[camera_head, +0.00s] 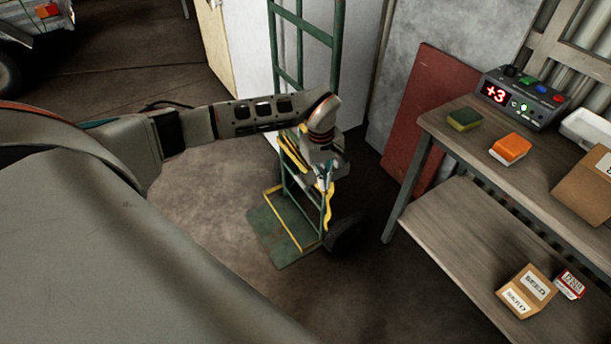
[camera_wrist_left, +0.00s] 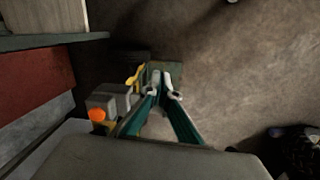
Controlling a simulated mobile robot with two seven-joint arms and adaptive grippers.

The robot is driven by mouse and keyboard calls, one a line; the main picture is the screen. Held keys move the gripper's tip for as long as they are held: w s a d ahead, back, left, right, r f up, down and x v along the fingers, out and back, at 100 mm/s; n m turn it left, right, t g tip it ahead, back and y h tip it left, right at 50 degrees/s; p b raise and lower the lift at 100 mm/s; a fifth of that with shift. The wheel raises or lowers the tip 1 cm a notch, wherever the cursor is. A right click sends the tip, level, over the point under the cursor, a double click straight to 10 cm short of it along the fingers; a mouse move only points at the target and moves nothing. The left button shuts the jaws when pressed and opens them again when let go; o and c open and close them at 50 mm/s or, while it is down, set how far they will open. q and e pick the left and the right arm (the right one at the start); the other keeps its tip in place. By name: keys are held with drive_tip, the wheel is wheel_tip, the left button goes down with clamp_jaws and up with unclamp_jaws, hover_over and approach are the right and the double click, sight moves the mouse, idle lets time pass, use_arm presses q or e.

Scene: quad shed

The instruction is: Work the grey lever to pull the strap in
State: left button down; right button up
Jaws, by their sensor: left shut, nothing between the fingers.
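A green hand truck (camera_head: 283,75) stands upright on the floor with yellow pieces near its lower frame. A yellow strap-like piece (camera_head: 329,205) hangs at its right side; yellow also shows in the left wrist view (camera_wrist_left: 135,75). My left gripper (camera_head: 325,178) is in front of the truck's lower frame, beside the yellow piece. Its fingers (camera_wrist_left: 165,88) are shut and empty in the left wrist view. A grey block (camera_wrist_left: 108,100) with an orange knob (camera_wrist_left: 97,115) lies left of the fingers there. I cannot make out the grey lever for certain. My right gripper is not in view.
A wooden workbench (camera_head: 465,135) with a lower shelf (camera_head: 470,235) stands at the right. A red panel (camera_head: 425,115) leans behind. Floor left of the truck is clear.

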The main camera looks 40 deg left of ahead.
use_arm(q)
drive_tip(key=y, duration=0.2)
approach(308, 180)
drive_tip(key=shift+s+r, duration=0.15)
drive_tip(key=shift+r, duration=0.2)
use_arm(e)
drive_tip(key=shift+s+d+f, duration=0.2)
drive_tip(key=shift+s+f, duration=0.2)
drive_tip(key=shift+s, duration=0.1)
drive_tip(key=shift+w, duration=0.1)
use_arm(q)
drive_tip(key=f+b, duration=0.2)
drive_tip(key=f, duration=0.1)
drive_tip(key=f+b, duration=0.2)
drive_tip(key=f, duration=0.1)
drive_tip(key=shift+a+f, duration=0.25)
drive_tip(key=shift+f+b, duration=0.3)
drive_tip(key=shift+b, duration=0.05)
drive_tip(key=shift+r, duration=0.1)
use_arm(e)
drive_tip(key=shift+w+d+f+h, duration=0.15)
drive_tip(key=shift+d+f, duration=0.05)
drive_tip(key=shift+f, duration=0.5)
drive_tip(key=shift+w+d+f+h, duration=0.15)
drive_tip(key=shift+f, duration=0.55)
